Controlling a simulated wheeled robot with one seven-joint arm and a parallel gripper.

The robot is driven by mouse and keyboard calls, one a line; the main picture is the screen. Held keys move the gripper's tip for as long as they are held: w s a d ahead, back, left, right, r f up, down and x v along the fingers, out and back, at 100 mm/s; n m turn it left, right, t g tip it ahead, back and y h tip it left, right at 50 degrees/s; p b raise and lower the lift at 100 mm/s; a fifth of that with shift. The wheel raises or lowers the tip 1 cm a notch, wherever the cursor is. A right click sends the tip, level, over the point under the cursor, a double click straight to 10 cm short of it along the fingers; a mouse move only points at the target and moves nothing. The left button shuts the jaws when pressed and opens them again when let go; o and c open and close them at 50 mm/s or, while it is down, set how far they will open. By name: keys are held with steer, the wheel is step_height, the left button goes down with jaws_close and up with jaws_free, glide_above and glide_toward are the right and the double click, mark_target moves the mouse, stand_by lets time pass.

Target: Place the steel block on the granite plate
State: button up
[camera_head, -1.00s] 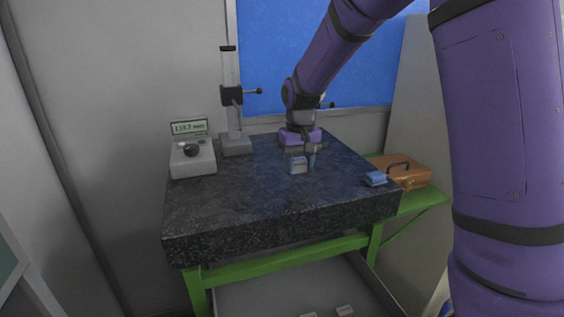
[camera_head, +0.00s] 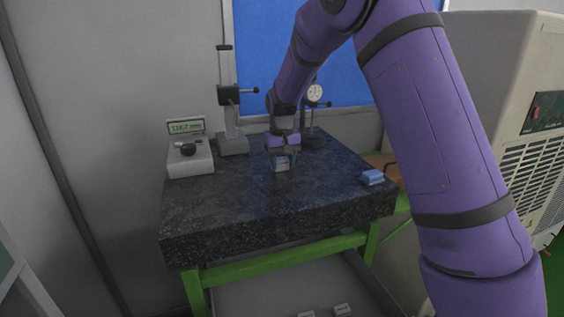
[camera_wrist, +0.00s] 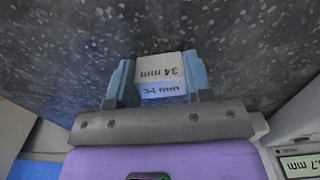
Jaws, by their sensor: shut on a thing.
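The steel block (camera_wrist: 162,78), marked "34 mm", shows between the two blue fingers of my gripper (camera_wrist: 163,84) in the wrist view. My gripper is shut on it. In the head view the block (camera_head: 282,164) is at or just above the top of the dark speckled granite plate (camera_head: 225,205), near its middle. I cannot tell whether its underside touches the plate. The granite plate also fills the background of the wrist view (camera_wrist: 240,40).
A grey readout device (camera_head: 190,158) and a stand with a column (camera_head: 232,143) are at the plate's back left. A dial gauge (camera_head: 314,93) stands behind my gripper. A blue object (camera_head: 372,177) lies near the right edge. The plate's front is clear.

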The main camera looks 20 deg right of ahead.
mark_target(282, 160)
steer(key=o, duration=1.1)
steer(key=shift+f, duration=0.1)
step_height(282, 160, up, 12)
steer(key=shift+r, duration=0.25)
